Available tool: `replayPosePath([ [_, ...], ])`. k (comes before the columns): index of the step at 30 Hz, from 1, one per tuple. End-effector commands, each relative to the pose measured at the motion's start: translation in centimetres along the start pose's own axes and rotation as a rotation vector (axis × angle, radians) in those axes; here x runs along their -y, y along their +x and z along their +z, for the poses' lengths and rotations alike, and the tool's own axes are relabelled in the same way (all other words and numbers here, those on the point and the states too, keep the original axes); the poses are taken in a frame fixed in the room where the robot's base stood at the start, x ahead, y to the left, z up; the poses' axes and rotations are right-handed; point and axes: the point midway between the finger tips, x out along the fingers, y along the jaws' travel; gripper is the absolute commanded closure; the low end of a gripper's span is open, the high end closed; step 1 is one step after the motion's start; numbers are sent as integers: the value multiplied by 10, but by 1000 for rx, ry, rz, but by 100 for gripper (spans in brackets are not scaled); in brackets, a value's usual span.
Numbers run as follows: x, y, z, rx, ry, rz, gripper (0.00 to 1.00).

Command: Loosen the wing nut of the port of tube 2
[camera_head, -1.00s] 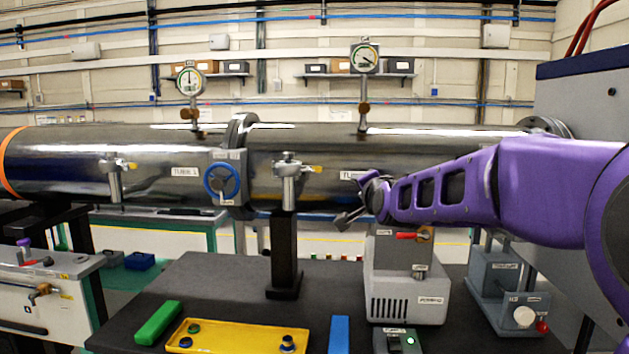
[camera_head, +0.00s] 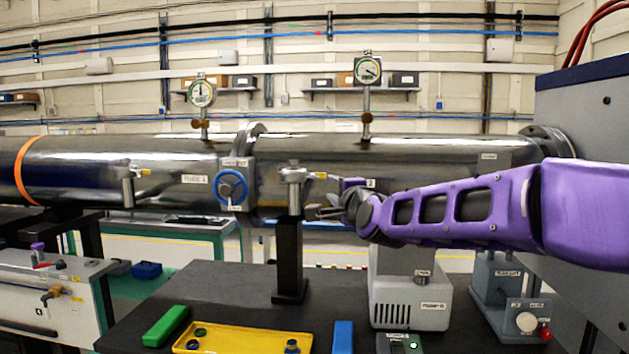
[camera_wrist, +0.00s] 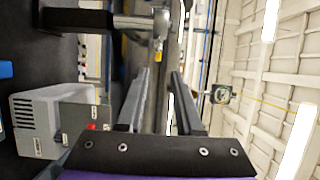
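Tube 2 is the shiny metal pipe (camera_head: 430,150) right of the blue handwheel. Its port (camera_head: 293,190) is a grey metal fitting on the near side, with a small yellow wing nut (camera_head: 319,175) pointing right. In the wrist view, the port (camera_wrist: 135,22) is near the top and the yellow wing nut (camera_wrist: 129,48) hangs just beyond the fingertips. My gripper (camera_head: 318,211) is close to the right of the port, slightly below the wing nut. In the wrist view my gripper (camera_wrist: 160,74) is open, with nothing between its fingers. The tube's label is partly hidden by my arm.
The blue handwheel (camera_head: 230,187) is left of the port. A black post (camera_head: 289,255) stands below it. A grey pump box (camera_head: 410,298) sits under my arm. A yellow tray (camera_head: 240,343) and green block (camera_head: 165,326) lie on the dark bench. Gauges (camera_head: 367,70) rise above the tubes.

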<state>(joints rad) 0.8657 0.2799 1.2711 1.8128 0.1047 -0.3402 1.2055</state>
Motion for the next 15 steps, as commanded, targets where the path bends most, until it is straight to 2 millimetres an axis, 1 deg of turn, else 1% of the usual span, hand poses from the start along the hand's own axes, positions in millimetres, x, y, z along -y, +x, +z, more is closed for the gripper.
replayPosePath([
  [3,-2,10,3,5,0,2,65],
  [11,-1,35,2,4,1,1,65],
  [15,-1,51,2,3,1,2,65],
])
